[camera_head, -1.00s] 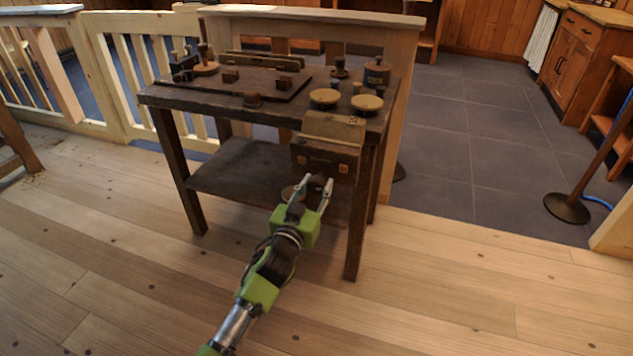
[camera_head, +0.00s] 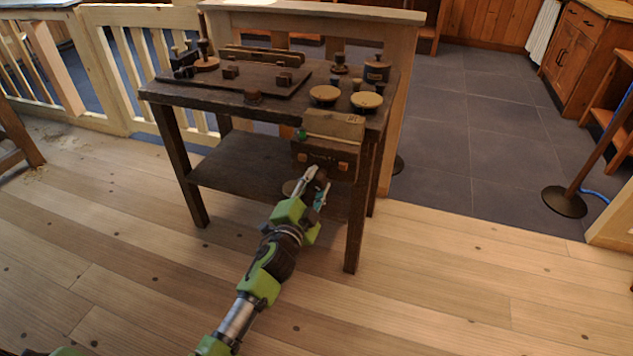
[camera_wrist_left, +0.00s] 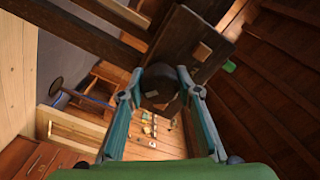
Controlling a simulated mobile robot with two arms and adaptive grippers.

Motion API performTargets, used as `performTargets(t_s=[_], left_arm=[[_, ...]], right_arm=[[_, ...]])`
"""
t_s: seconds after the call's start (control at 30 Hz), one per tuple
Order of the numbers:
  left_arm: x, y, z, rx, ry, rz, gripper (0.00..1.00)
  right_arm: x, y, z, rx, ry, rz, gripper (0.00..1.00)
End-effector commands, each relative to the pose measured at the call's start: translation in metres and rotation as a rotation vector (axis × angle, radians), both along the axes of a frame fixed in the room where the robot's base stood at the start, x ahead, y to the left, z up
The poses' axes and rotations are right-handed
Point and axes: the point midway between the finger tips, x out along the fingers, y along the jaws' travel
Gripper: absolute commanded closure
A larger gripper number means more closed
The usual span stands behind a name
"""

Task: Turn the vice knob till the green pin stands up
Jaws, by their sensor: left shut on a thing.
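The wooden vice (camera_head: 325,158) is on the front right edge of the dark workbench. Its round dark knob (camera_wrist_left: 159,83) faces my left wrist camera; in the head view it is largely covered by the fingers. My left gripper (camera_head: 317,183) is shut on the knob, one finger on each side, and is rolled over at a tilt. The green pin (camera_head: 301,134) shows as a small green spot at the vice's upper left end. It also shows in the left wrist view (camera_wrist_left: 229,66), at the vice's edge. Its exact angle is too small to tell. My right gripper is not in view.
The workbench top (camera_head: 210,92) holds a board with blocks, several round-topped spools and a lidded pot (camera_head: 376,70). A lower shelf (camera_head: 235,168) lies behind my left arm. A wooden fence (camera_head: 150,70) stands behind on the left. The plank floor in front is clear.

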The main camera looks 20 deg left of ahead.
Motion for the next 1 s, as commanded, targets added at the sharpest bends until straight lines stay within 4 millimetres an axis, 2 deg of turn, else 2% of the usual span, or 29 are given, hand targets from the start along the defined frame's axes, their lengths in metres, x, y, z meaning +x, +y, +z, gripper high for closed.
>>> performTargets(t_s=[0.5,0.73,1.0], left_arm=[[-0.003,-0.002,-0.006,0.468,-0.005,-0.006,0.9],[-0.003,-0.002,-0.007,0.61,-0.01,-0.007,0.9],[-0.003,-0.002,-0.007,0.694,-0.012,-0.008,0.9]], right_arm=[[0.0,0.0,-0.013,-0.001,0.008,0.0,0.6],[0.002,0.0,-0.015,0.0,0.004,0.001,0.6],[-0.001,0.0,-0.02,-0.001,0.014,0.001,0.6]])
